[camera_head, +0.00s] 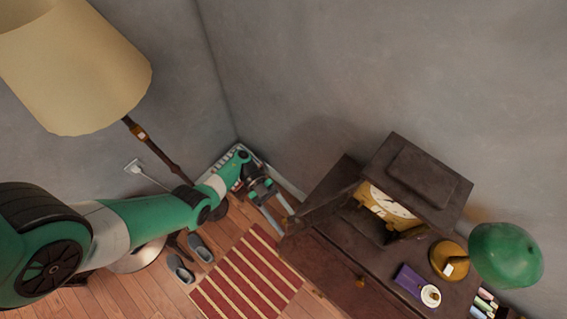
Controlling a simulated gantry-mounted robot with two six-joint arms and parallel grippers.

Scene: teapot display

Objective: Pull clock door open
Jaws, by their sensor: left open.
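The clock (420,180) is a dark wooden case on a dark cabinet, with a white dial in a yellow-gold surround (390,205). A dark panel (325,203), which looks like the clock door, stands out from the case's left side, angled away from the dial. My left gripper (285,220) is open just left of the panel's outer edge. I cannot tell whether it touches the panel. Nothing shows between its fingers. My right gripper is not in view.
A green-shaded lamp (505,255), a purple item (411,279) and a small white round item (430,296) are on the cabinet (345,275) right of the clock. A floor lamp (75,65), slippers (180,269) and a striped rug (245,275) are at left. Grey walls stand behind.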

